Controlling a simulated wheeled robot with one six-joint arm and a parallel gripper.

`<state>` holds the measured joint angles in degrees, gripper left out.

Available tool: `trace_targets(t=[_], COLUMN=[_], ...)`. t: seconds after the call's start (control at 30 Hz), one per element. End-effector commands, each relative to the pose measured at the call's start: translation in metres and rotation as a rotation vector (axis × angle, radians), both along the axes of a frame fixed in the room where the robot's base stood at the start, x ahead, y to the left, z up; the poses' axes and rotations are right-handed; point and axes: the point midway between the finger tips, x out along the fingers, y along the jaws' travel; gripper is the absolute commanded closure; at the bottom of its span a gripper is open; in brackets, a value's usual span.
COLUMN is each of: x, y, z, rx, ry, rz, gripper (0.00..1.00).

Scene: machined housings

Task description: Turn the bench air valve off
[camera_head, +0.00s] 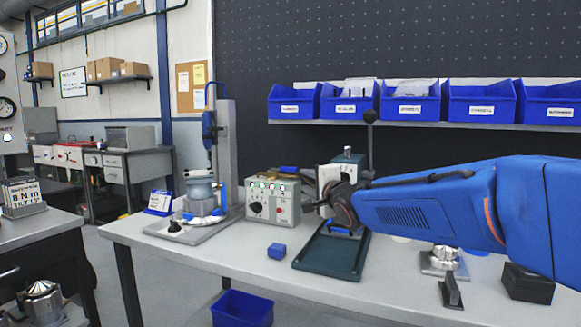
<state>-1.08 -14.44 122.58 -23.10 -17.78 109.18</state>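I cannot tell for certain which thing is the bench air valve. A grey control box (272,199) on the bench has a black round knob (256,207), small lights along its top and a red button. A small black knob-like part (175,227) sits on the base plate at the bench's left. My arm comes in from the right, and my gripper (322,206) is just right of the control box, above a dark green tray (322,262). Its fingers are small and dark against the equipment behind, so whether they are open or shut is unclear.
A test stand with a tall grey column (226,150) is left of the box. A small blue block (277,251) lies in front. A metal part (443,258), a black wedge (451,291) and a black block (528,284) are at right. Blue bins (410,102) line the shelf.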

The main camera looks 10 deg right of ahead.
Motion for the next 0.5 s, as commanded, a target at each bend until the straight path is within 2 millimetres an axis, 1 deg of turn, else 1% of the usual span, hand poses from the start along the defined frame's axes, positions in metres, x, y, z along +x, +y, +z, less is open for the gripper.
trace_targets(t=[0.1,0.27,0.37,0.5], x=[0.007,0.017,0.029,0.050], y=[0.005,0.007,0.008,0.012], z=[0.006,0.007,0.007,0.007], rx=[0.045,0.054,0.054,0.053], ry=[-0.020,-0.024,-0.023,-0.022], rz=[0.016,0.019,0.019,0.019], gripper=[0.69,0.69,0.69,0.69])
